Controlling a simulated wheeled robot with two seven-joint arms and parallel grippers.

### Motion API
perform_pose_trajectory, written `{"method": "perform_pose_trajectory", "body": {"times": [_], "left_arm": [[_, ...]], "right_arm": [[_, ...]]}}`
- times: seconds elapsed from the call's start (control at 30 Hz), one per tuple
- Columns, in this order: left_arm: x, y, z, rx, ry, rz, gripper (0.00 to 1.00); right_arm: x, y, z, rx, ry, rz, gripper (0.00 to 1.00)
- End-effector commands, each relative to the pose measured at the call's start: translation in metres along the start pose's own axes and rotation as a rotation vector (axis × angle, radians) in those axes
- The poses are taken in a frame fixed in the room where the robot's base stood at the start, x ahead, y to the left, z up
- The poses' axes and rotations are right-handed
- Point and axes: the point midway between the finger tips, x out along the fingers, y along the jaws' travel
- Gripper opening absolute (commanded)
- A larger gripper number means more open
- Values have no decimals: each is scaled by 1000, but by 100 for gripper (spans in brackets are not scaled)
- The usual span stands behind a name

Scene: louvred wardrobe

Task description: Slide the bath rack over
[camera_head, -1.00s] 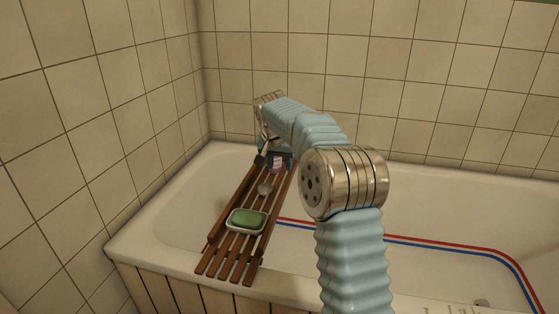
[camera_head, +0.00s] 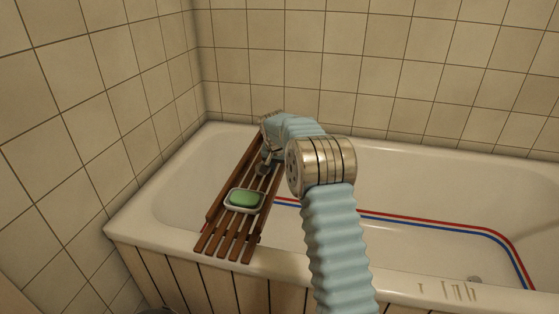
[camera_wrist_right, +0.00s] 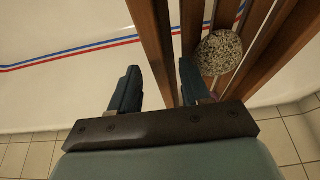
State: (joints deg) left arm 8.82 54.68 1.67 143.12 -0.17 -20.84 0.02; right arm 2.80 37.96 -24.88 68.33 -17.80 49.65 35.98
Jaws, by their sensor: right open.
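The bath rack (camera_head: 207,238) is a brown slatted wooden rack lying across the white bathtub (camera_head: 410,190), towards its left end. My right gripper (camera_head: 264,168) is over the rack's far half, behind the soap dish; my arm hides part of the rack there. In the right wrist view, its dark fingers (camera_wrist_right: 158,76) are open and empty. One of the rack's slats (camera_wrist_right: 152,30) passes between them in the picture. I cannot tell whether they touch it. My left gripper is not in view.
A white dish (camera_head: 230,207) with green soap (camera_head: 244,198) sits on the rack's near half. A round speckled object (camera_wrist_right: 219,52) lies on the rack beside the right finger in the wrist view. Tiled walls stand behind and left; the tub's right side is open.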

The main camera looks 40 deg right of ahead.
Motion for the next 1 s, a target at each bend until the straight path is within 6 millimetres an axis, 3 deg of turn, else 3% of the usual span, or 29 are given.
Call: {"method": "perform_pose_trajectory", "body": {"times": [0.37, 0.67, 1.0], "left_arm": [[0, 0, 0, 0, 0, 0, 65], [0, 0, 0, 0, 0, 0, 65], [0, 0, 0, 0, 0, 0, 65]], "right_arm": [[4, 0, 0, 0, 0, -1, 47], [4, 0, 0, 1, 0, -1, 1], [4, 0, 0, 1, 0, -1, 0]]}}
